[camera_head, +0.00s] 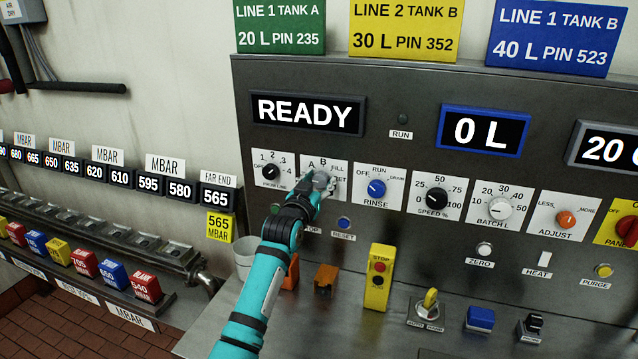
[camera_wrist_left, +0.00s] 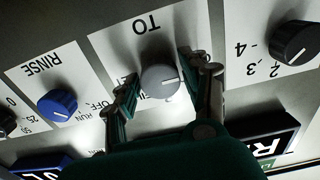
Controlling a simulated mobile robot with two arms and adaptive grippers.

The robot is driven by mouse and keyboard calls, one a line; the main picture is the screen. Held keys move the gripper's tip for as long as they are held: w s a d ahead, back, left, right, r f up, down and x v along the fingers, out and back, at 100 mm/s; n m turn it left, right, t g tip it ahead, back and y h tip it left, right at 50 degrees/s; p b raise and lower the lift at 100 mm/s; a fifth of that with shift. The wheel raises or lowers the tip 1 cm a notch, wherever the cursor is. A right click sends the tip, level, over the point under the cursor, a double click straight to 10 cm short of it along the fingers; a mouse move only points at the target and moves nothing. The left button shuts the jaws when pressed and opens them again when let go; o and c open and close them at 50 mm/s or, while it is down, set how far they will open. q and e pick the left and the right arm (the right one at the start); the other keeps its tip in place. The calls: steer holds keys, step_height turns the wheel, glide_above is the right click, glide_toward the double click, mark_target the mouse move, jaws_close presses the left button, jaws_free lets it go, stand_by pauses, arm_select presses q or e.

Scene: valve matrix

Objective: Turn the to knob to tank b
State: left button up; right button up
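The grey TO knob (camera_wrist_left: 160,82) sits on a white card lettered TO, which appears upside down in the left wrist view. Its white pointer line points toward the right in that view. In the head view the TO card (camera_head: 310,163) shows A, B and FILL marks, and my gripper covers much of the knob. My left gripper (camera_head: 320,186) is at the knob. In the wrist view its fingers (camera_wrist_left: 160,68) are spread, one on each side of the knob, with gaps showing. I cannot tell whether either fingertip touches it. My right gripper is not in view.
A black selector knob (camera_head: 271,171) is left of the TO card, and the blue RINSE knob (camera_head: 377,188) is right of it. RESET button (camera_head: 344,223) is below. A yellow STOP box (camera_head: 379,278) stands on the ledge. The display (camera_head: 306,112) reads READY.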

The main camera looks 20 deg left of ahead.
arm_select(q)
steer(key=c, duration=0.7)
steer(key=shift+c, duration=0.2)
steer(key=m+p, duration=0.1)
steer(key=m, duration=0.3)
steer(key=shift+m, duration=0.4)
steer(key=m+p, duration=0.1)
steer(key=m, duration=0.3)
steer(key=shift+r+m, duration=0.1)
steer(key=shift+m, duration=0.2)
steer(key=m+p, duration=0.1)
steer(key=m, duration=0.4)
steer(key=shift+m+p, duration=0.55)
steer(key=shift+m, duration=1.05)
